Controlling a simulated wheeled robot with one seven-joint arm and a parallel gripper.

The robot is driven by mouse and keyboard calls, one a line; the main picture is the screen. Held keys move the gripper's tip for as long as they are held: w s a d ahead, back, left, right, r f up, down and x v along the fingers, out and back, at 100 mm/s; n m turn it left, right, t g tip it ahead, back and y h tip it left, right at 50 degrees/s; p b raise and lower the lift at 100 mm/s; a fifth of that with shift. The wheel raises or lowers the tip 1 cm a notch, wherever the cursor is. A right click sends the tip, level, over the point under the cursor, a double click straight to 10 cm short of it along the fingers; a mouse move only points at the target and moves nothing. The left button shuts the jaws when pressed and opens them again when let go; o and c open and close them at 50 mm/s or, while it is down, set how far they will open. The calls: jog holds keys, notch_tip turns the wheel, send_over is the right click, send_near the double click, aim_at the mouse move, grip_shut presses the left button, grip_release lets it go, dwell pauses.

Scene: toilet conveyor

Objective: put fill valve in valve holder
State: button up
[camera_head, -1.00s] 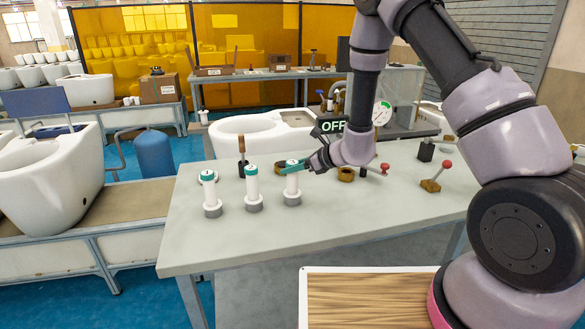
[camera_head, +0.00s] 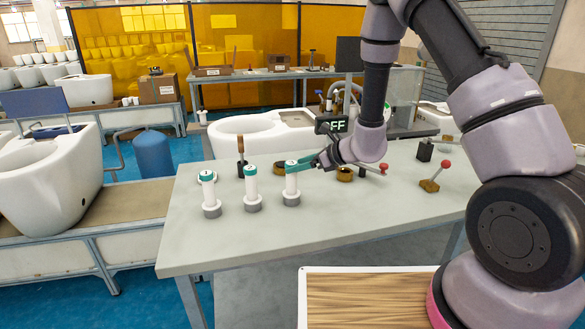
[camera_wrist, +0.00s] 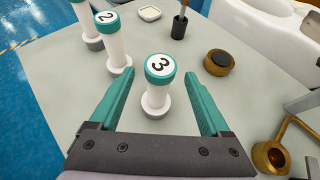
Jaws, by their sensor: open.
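Three fill valves, white tubes with teal numbered caps and grey lower ends, stand upright in a row on the table: valve 1 (camera_head: 209,192), valve 2 (camera_head: 252,187) and valve 3 (camera_head: 291,186). In the wrist view, valve 3 (camera_wrist: 158,85) shows between my teal fingers, with a gap on each side; valve 2 (camera_wrist: 113,42) is to its left. My gripper (camera_head: 300,163) is open at the top part of valve 3. It also shows in the wrist view (camera_wrist: 160,74). I cannot tell which thing is the valve holder.
A round brass-and-black part (camera_wrist: 219,62) lies right of valve 3 in the wrist view. A brass part with a handle (camera_wrist: 272,156) is farther right. A dark cup with a tool (camera_head: 240,168) stands behind the valves. The table front (camera_head: 300,225) is clear.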

jog(key=v, duration=0.9)
jog(key=s+d+r+n+g, duration=0.1)
jog(key=s+r+n+g, duration=0.1)
jog(key=s+r+n, duration=0.5)
jog(key=s+d+r+n+g, duration=0.1)
jog(key=s+r+n+g, duration=0.2)
jog(key=r, duration=0.7)
jog(key=s+d+r+n+t+h, duration=0.3)
jog(key=s+d+r+n+h, duration=0.1)
jog(key=s+d+r, duration=0.1)
jog(key=s+d+r+n+t+h, duration=0.3)
jog(key=s+d+r+n+h, duration=0.1)
jog(key=d, duration=0.6)
notch_tip(320, 180, up, 2)
jog(key=s+n, duration=0.1)
jog(key=s, duration=0.1)
jog(key=shift+s+d+n+h, duration=0.3)
jog(key=shift+s+d, duration=0.05)
